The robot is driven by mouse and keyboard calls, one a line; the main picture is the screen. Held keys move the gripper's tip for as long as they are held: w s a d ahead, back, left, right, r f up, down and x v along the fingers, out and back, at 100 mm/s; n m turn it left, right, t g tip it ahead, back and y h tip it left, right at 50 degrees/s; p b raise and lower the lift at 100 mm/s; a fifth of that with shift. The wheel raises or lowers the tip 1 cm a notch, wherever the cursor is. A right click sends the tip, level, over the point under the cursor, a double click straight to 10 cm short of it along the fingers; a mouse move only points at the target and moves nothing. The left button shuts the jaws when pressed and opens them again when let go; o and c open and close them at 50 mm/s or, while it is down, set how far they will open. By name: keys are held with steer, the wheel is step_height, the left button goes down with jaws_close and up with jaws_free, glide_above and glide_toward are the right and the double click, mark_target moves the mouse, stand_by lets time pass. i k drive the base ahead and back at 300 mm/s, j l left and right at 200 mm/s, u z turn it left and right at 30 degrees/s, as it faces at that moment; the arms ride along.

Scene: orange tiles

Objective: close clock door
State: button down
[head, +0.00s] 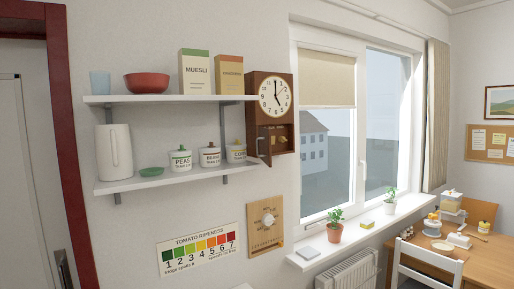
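A brown wooden wall clock (252,86) with a round white dial (275,96) hangs between the shelves and the window. Below the dial is a compartment (283,140) with small yellowish things in it. Its small door (265,148) seems to stand open, swung out at the compartment's left side, close to the right end of the lower shelf. My gripper is not in view.
An upper shelf (170,99) and a lower shelf (165,181) with jars and a white kettle (114,152) lie left of the clock. A wooden dial board (266,228) hangs below it. The window sill (355,236) holds potted plants. A table and chair stand at right.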

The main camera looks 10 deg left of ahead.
mark_target(263, 145)
steer(key=j+z, duration=0.1)
steer(key=j, duration=1)
steer(key=i+j+z, duration=0.1)
steer(key=i+j, duration=0.35)
steer(key=i+j+z, duration=0.1)
steer(key=i+j, duration=0.35)
steer(key=i+j+z, duration=0.1)
steer(key=i+j, duration=0.35)
steer(key=j, duration=0.15)
steer(key=i+j+z, duration=0.1)
steer(key=i+j, duration=0.3)
steer(key=j, duration=0.15)
